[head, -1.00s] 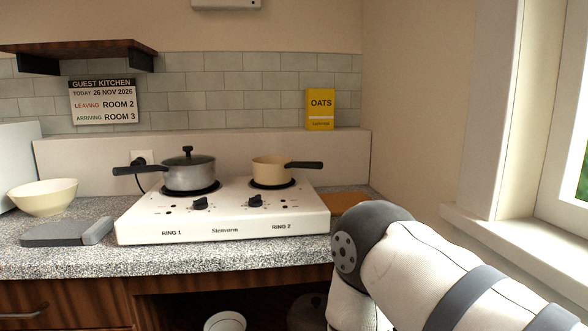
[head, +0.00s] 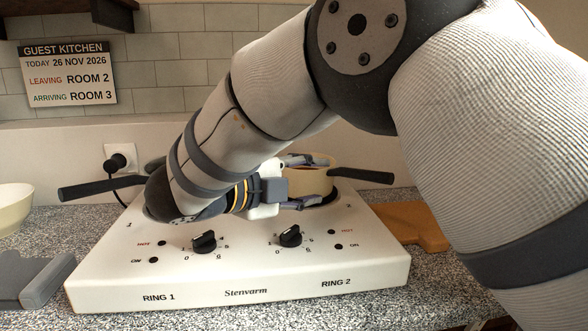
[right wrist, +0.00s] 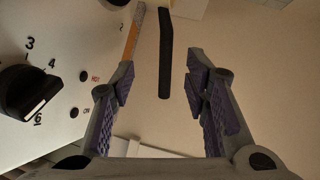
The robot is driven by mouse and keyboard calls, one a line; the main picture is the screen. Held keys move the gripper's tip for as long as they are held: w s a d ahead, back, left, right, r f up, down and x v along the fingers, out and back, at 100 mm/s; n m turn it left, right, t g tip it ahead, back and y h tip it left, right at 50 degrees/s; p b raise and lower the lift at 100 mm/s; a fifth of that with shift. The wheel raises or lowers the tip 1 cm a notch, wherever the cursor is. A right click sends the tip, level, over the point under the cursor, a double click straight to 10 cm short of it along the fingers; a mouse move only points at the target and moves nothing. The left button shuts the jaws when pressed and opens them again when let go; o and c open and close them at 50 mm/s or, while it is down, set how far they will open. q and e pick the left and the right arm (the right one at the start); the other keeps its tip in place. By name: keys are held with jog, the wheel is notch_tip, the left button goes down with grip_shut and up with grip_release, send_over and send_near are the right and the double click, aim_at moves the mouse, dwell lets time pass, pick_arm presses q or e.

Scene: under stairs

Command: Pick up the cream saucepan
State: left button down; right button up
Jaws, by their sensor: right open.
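The cream saucepan (head: 309,182) stands on the ring 2 side of the white hob, its dark handle (head: 362,175) pointing right. My right gripper (head: 318,182) comes in from the left, open, with its fingers at the near side of the pan; the pan shows between them. I cannot tell whether they touch it. In the right wrist view, a dark handle (right wrist: 166,55) lies ahead, between the lines of the open fingers (right wrist: 160,68). The pan's body cannot be told clearly from the beige background there. My left gripper is not in view.
The hob (head: 240,270) has two dials at its front. My right forearm hides most of the grey saucepan; its handle (head: 100,187) sticks out left. An orange-brown board (head: 412,226) lies right of the hob. A cream bowl (head: 12,208) and grey object (head: 30,280) are left.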

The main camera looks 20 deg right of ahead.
aim_at(350, 172)
jog(key=d, duration=0.5)
jog(key=shift+d+f, duration=0.1)
jog(key=shift+f, duration=0.1)
jog(key=x, duration=0.6)
jog(key=shift+w+d+r, duration=0.15)
jog(key=shift+w+r, duration=0.1)
jog(key=shift+w, duration=0.2)
grip_shut()
jog(key=shift+r, duration=0.15)
